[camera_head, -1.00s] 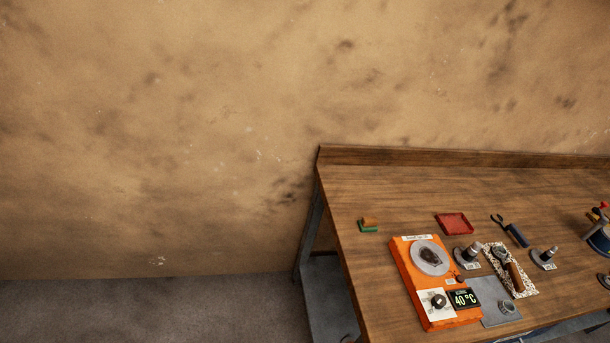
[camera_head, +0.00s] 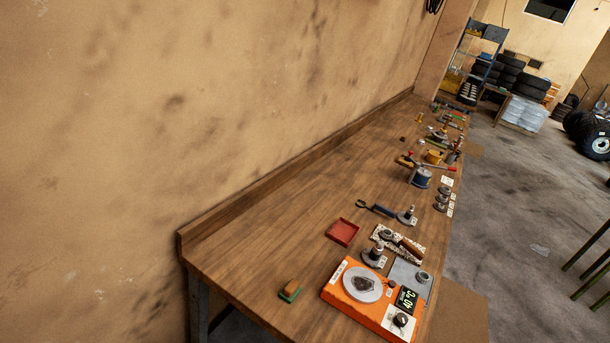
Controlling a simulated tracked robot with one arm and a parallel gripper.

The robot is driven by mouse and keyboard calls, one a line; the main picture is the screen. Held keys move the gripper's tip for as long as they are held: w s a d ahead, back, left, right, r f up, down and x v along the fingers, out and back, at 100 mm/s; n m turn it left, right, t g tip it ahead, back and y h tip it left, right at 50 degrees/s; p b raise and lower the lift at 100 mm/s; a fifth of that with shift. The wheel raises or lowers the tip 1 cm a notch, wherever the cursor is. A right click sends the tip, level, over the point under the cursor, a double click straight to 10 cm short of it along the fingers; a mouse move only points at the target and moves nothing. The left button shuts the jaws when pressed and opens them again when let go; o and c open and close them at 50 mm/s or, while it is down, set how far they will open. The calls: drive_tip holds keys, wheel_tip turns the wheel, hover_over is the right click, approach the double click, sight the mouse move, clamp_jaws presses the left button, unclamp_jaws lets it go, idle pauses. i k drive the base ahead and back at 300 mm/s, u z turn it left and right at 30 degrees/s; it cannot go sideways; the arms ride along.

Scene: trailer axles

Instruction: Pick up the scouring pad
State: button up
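The scouring pad seems to be the small block with an orange-brown top and a green base (camera_head: 290,290). It lies on the wooden workbench (camera_head: 240,262) near its close left end, to the left of the orange heater unit. Nothing covers it and nothing touches it. My gripper does not show in this view.
The orange unit (camera_head: 338,293) with a round plate and a 40 °C display stands right of the pad. A red tray (camera_head: 342,232) lies behind. Several tools and pots line the bench further back. A wall (camera_head: 120,120) borders its left side; open floor (camera_head: 530,235) lies right.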

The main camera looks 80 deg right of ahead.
sight(288, 292)
drive_tip(key=z, duration=0.35)
drive_tip(key=i, duration=0.85)
drive_tip(key=z, duration=0.55)
drive_tip(key=k, duration=0.8)
drive_tip(key=z, duration=0.25)
drive_tip(key=i, duration=0.8)
drive_tip(key=u, duration=0.15)
